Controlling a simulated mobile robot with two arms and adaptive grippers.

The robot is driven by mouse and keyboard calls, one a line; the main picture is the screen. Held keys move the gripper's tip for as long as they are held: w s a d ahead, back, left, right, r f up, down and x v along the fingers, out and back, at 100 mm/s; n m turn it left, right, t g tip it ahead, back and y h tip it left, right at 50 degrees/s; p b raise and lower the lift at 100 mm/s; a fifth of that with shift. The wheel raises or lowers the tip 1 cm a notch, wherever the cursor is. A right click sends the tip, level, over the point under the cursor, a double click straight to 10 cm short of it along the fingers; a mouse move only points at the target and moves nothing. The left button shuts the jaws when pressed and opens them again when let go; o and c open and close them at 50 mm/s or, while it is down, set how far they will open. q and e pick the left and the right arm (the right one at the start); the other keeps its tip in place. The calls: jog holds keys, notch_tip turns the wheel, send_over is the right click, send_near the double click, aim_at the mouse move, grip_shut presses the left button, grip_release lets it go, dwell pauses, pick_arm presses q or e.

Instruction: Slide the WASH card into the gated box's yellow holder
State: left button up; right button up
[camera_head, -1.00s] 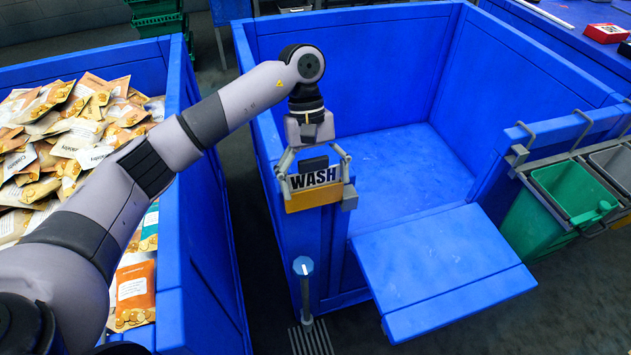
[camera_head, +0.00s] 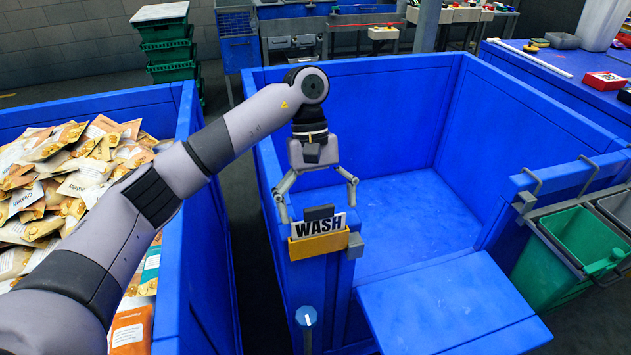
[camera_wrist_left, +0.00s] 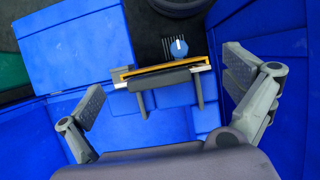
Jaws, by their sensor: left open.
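The white WASH card (camera_head: 318,225) stands upright in the yellow holder (camera_head: 319,246), its lower edge hidden behind the holder's front. The holder is on the front corner of the blue gated box (camera_head: 405,184), whose gate (camera_head: 450,304) is folded down. My left gripper (camera_head: 319,200) is open above the holder, its fingers spread to either side and clear of the card. In the left wrist view the open fingers (camera_wrist_left: 170,112) flank the yellow holder (camera_wrist_left: 163,70), with the card seen edge-on there. My right gripper is not in view.
A blue bin (camera_head: 184,290) full of snack packets (camera_head: 70,178) stands at left. A green bin (camera_head: 590,240) hangs at the gated box's right side. A blue-topped post (camera_head: 307,317) stands in front of the holder. The gated box's floor is clear.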

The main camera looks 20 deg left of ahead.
pick_arm(q)
jog(key=v, duration=0.7)
jog(key=shift+r, duration=0.3)
